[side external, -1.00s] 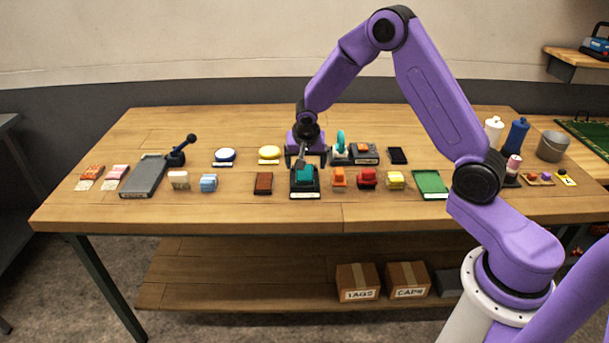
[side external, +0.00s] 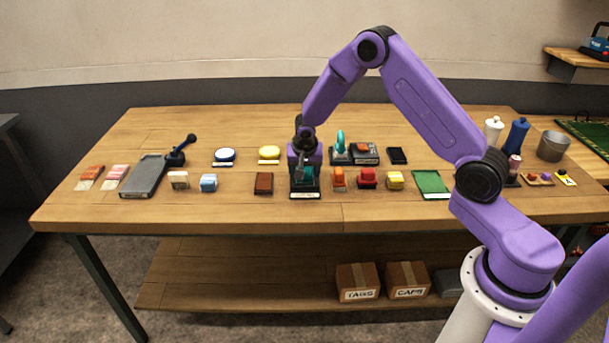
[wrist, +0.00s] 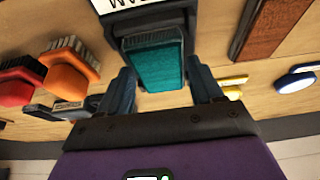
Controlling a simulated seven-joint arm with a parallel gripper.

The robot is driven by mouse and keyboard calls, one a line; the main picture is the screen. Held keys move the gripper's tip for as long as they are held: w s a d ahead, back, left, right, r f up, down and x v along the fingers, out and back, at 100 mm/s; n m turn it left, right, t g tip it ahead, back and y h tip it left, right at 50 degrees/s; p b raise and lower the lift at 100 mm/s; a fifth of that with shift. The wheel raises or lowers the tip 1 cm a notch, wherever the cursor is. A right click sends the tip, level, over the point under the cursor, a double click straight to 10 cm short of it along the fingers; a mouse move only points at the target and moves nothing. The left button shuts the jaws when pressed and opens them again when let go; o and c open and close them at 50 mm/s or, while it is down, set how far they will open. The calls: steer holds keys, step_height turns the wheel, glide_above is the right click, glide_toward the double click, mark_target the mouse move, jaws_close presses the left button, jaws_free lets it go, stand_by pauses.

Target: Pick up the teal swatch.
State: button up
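The teal swatch (wrist: 155,68) sits on a dark holder with a white label (side external: 305,195) at the table's middle front. In the wrist view it lies between the two dark fingers of my gripper (wrist: 157,88), one on each side. The fingers are open, with a visible gap to the swatch on at least the left side. In the side view my gripper (side external: 305,172) is low over the holder and hides much of the swatch.
An orange block (side external: 338,178) and a red block (side external: 367,177) stand close on the right. A brown block (side external: 264,183) stands to the left. A teal-looped item (side external: 340,146) and a dark box (side external: 364,153) are behind. The table's front edge is clear.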

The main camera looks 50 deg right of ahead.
steer(key=c, duration=0.6)
